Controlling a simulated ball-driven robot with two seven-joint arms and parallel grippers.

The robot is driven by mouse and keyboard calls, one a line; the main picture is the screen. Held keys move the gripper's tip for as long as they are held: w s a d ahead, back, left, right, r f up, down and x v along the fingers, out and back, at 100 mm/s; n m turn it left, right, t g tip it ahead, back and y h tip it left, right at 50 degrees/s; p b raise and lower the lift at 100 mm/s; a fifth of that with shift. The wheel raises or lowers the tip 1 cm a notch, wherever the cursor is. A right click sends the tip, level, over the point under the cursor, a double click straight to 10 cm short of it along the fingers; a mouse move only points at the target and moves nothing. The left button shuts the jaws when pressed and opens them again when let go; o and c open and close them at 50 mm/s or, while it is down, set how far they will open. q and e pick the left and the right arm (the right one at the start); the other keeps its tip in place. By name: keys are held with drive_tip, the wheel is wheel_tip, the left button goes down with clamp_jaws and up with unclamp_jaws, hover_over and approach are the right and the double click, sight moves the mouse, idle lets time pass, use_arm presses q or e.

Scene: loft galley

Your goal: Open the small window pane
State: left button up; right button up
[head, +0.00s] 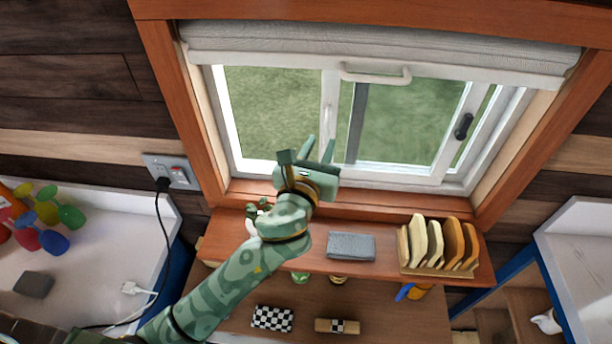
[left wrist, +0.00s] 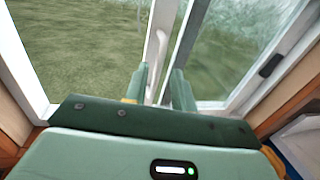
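The window has a left glass pane (head: 272,110) and a right glass pane (head: 410,125) in white frames. A white upright handle (head: 327,112) is on the frame bar between them. A black latch (head: 463,126) sits on the right pane's right edge. My left gripper (head: 321,150) is just below the white handle in the head view. In the left wrist view, its fingers (left wrist: 160,88) are apart and the white handle (left wrist: 155,50) lines up with the gap between them. I cannot tell whether they touch it. My right gripper is out of view.
A folded blind with a pale bar (head: 375,73) hangs above. The shelf below the window holds a grey block (head: 351,246) and a rack of boards (head: 438,245). A socket with a black cable (head: 163,186) is at left.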

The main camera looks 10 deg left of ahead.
use_arm(q)
drive_tip(key=s+a, duration=0.1)
drive_tip(key=s, duration=0.9)
drive_tip(key=shift+a+b, duration=0.25)
drive_tip(key=shift+b, duration=0.1)
drive_tip(key=shift+s, duration=0.1)
